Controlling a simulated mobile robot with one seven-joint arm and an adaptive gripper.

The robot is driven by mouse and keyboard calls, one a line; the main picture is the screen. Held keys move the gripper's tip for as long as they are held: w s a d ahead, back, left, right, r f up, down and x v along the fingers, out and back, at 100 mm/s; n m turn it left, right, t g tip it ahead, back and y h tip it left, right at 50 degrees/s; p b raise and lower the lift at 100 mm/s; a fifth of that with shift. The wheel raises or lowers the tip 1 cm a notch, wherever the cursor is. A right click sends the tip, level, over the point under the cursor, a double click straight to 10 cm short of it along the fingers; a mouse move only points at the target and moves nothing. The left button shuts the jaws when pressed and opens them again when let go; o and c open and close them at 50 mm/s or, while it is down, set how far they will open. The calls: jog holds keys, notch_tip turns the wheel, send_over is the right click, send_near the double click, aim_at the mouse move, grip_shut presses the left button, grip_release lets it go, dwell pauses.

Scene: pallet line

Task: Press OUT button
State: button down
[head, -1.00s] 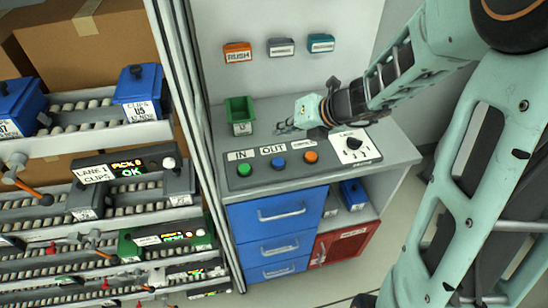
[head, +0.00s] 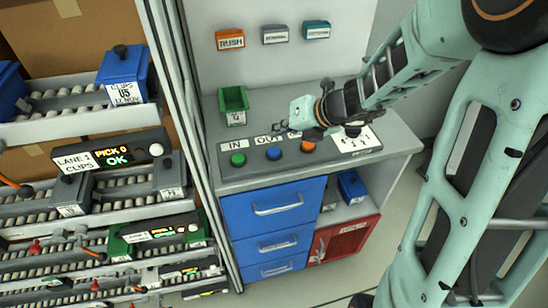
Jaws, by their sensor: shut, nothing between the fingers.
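The button panel (head: 226,172) lies on the grey counter at the front edge. The blue button (head: 274,153) sits below the OUT label (head: 268,139), which is partly covered by my gripper. The green button (head: 238,160) sits below the IN label (head: 235,144). An orange button (head: 308,147) is to the right, its label hidden by my gripper.
A green bin (head: 233,104) stands on the counter left of my gripper. A white dial plate (head: 358,144) is at the panel's right, partly hidden by my arm. Orange, grey and teal wall holders (head: 230,40) hang behind. A roller rack (head: 80,120) with blue bins stands left.

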aim_at(276, 152)
jog(key=shift+f+b, duration=1.15)
jog(key=shift+f, duration=0.7)
jog(key=shift+f+b, duration=0.3)
jog(key=shift+f, duration=0.1)
jog(key=shift+f+b, duration=0.4)
jog(key=shift+f, duration=0.1)
dwell(0.4)
jog(key=shift+r, duration=0.15)
jog(key=shift+r+p, duration=0.75)
jog(key=shift+p, duration=0.25)
notch_tip(276, 152, up, 5)
jog(key=p, duration=0.5)
jog(key=shift+r, duration=0.1)
